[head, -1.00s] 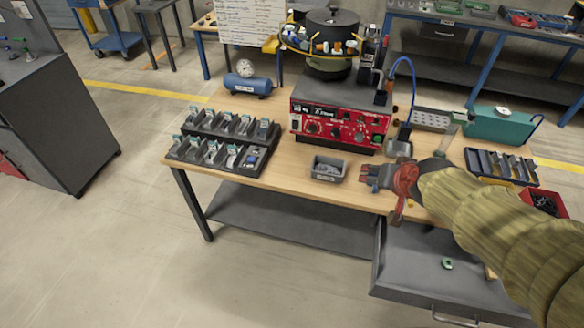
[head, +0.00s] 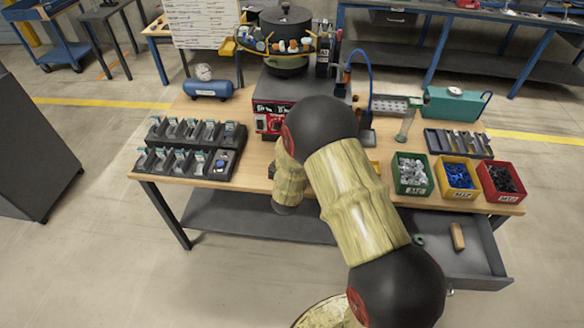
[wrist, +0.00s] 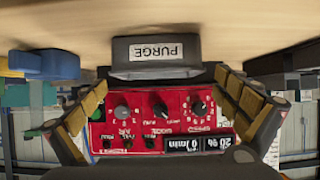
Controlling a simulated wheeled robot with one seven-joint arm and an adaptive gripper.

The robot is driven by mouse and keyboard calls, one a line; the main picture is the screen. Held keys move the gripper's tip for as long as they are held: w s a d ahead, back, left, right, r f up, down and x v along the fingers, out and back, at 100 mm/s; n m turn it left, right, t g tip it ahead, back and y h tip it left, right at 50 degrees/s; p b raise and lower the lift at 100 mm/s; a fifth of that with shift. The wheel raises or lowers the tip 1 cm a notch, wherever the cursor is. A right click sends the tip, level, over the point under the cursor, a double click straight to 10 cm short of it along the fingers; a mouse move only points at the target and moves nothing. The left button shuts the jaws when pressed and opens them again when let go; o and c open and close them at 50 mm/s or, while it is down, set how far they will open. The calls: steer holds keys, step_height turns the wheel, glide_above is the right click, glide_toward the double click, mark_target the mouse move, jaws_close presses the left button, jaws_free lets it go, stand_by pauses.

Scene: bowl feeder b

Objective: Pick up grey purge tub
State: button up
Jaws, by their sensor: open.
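The grey purge tub (wrist: 190,70) shows upside down in the wrist view, with a white PURGE label facing me. It sits on the wooden table (wrist: 240,25), just ahead of my fingertips. My gripper (wrist: 162,84) is open, with one finger to each side of the picture and the tub between and beyond them. Nothing is held. I cannot tell whether the fingers touch the tub. In the head view my arm covers the gripper and most or all of the tub.
The red-fronted control box (head: 268,122) stands behind the tub, under the bowl feeder (head: 287,62). A black rack of parts (head: 232,140) is at left. Green (head: 412,187), yellow (head: 455,190) and red (head: 500,195) bins stand at right. An open drawer (head: 470,275) juts out at the front right.

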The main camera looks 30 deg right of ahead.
steer(key=x, duration=0.2)
steer(key=b+x, duration=0.2)
steer(key=x, duration=0.1)
steer(key=shift+w+d+r, duration=0.15)
steer(key=shift+w+d, duration=0.1)
steer(key=shift+d, duration=0.15)
steer(key=shift+r, duration=0.1)
steer(key=c, duration=0.3)
steer(key=c, duration=0.7)
